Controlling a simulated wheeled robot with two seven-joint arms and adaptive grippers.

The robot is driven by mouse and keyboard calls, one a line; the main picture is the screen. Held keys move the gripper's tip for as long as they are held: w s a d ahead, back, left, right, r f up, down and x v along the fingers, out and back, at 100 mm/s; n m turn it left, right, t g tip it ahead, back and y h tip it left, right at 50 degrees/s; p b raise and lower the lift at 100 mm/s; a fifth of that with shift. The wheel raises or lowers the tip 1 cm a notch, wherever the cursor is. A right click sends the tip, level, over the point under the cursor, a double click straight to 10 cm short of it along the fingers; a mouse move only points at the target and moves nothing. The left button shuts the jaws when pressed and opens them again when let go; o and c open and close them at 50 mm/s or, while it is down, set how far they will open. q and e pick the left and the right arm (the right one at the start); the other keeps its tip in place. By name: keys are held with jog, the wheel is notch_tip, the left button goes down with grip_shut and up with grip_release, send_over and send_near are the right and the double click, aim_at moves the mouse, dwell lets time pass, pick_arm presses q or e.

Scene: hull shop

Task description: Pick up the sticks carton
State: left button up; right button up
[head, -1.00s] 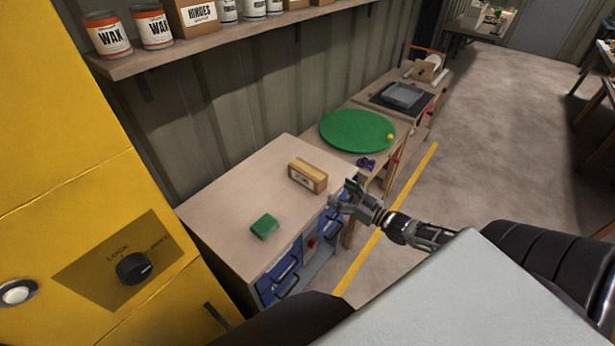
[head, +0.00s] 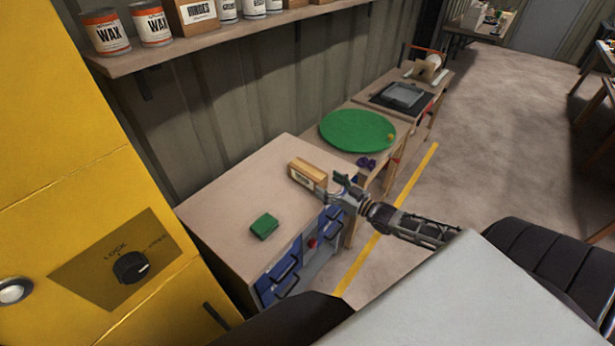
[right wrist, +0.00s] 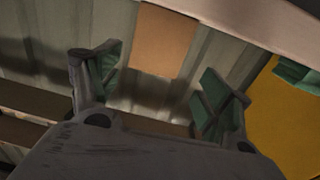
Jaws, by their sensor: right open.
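The sticks carton, a small tan box (head: 303,171) with a pale label, stands on the wooden top of the blue-drawer cabinet. My right gripper (head: 333,189) is just to its right in the head view, low beside the carton and partly overlapping its right end. In the right wrist view the tan carton (right wrist: 165,42) appears upside down, ahead of and between the two spread green-padded fingers (right wrist: 160,88). The gripper is open and empty; the carton looks a little beyond the fingertips. My left gripper is not in view.
A green block (head: 264,226) lies on the cabinet top (head: 225,200). A green disc (head: 355,130) and small purple item (head: 366,162) are on the bench behind. A shelf with cans (head: 106,32) hangs above; a yellow locker (head: 60,150) stands left.

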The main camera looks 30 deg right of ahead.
aim_at(312, 171)
jog(key=shift+x, duration=0.85)
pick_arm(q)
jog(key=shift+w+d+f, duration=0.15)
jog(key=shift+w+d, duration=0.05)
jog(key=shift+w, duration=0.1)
pick_arm(e)
jog(key=shift+x, duration=0.8)
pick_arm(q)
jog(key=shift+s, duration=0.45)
pick_arm(e)
jog(key=shift+w, duration=0.2)
jog(key=shift+w+r, duration=0.15)
jog(key=shift+w, duration=0.5)
jog(key=shift+w+r, duration=0.15)
jog(key=shift+w, duration=0.55)
jog(key=shift+b+x, duration=0.3)
jog(key=shift+x, duration=0.7)
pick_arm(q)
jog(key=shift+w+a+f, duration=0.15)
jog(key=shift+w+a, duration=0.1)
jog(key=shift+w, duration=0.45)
pick_arm(e)
jog(key=shift+w+a, duration=0.1)
jog(key=shift+a, duration=0.05)
